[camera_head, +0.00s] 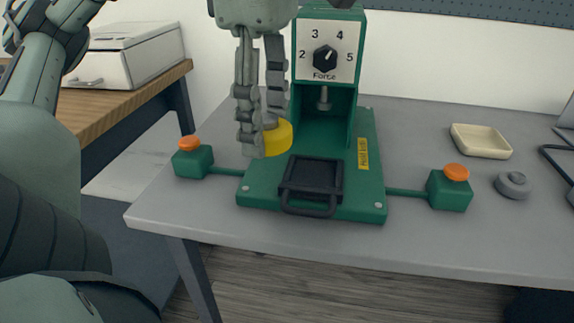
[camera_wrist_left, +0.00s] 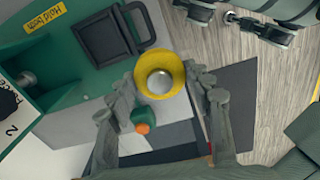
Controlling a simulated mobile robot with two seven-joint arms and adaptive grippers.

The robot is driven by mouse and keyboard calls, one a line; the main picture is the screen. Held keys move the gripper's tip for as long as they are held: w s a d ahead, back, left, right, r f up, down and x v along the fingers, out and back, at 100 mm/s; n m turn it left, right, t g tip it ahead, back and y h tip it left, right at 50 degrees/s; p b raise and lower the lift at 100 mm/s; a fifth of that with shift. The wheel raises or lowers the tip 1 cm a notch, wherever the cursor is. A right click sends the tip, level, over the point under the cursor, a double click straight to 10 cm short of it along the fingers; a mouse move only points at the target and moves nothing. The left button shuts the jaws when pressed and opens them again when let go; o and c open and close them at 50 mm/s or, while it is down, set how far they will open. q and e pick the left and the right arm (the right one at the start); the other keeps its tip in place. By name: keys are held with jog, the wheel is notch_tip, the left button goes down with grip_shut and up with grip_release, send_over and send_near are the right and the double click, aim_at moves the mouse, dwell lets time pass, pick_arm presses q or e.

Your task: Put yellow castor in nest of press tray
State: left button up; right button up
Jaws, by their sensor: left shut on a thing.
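The yellow castor (camera_head: 278,138) is a yellow ring with a silver centre; it also shows in the left wrist view (camera_wrist_left: 144,80). My left gripper (camera_head: 262,128) points down with its fingers shut on the castor, at the back left of the press tray. The black press tray (camera_head: 313,178) has a loop handle at its front and lies on the green press base. It looks empty in the left wrist view (camera_wrist_left: 112,38). Grey parts at the top right of the left wrist view may be my right gripper; its jaws are unclear.
The green press (camera_head: 325,60) with a force dial stands behind the tray. Green boxes with orange buttons stand left (camera_head: 193,160) and right (camera_head: 450,190) of its base. A cream dish (camera_head: 481,141) and a grey round part (camera_head: 513,185) lie on the right of the grey table (camera_head: 410,125).

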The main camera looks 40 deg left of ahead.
pick_arm(q)
jog(key=shift+s+a, duration=0.1)
jog(key=shift+a, duration=0.25)
jog(key=shift+a+f, duration=0.15)
jog(key=b, duration=0.4)
send_over(313, 173)
notch_tip(313, 173, down, 7)
jog(key=shift+r, duration=0.15)
jog(key=shift+f, duration=2)
pick_arm(e)
jog(key=d+v, duration=0.1)
jog(key=v, duration=0.9)
jog(key=shift+d+r+h, duration=0.2)
jog(key=shift+r+h, duration=0.05)
jog(key=shift+h, duration=0.05)
pick_arm(q)
jog(key=shift+b, duration=0.3)
pick_arm(e)
jog(key=shift+w, duration=0.1)
pick_arm(q)
jog(key=shift+f, duration=0.1)
jog(key=o, duration=1.2)
pick_arm(e)
jog(key=shift+w+a+r+t, duration=0.25)
jog(key=shift+w+a+t, duration=0.2)
jog(key=shift+w+t, duration=0.1)
